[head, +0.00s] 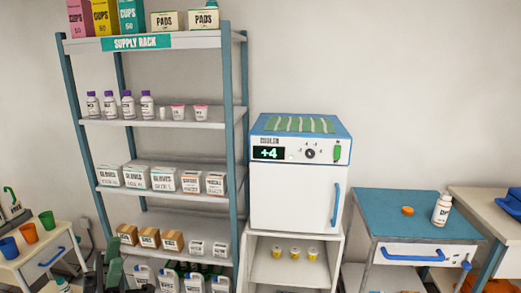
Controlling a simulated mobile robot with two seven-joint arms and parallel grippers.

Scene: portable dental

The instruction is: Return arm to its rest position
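The dark shape low at the left of the head view, in front of the supply rack's bottom, appears to be my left gripper (113,264). It is small and partly cut off by the lower edge, so I cannot tell whether its fingers are open or shut. No object shows clearly in it. My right gripper is not in view.
The supply rack (236,110) holds boxes and bottles. Beside it a cooler (291,190) stands on a white cabinet (262,268). A blue-topped cart (405,222) carries a white bottle (441,209) and an orange cap (407,211). Cups stand on a left cart (40,250).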

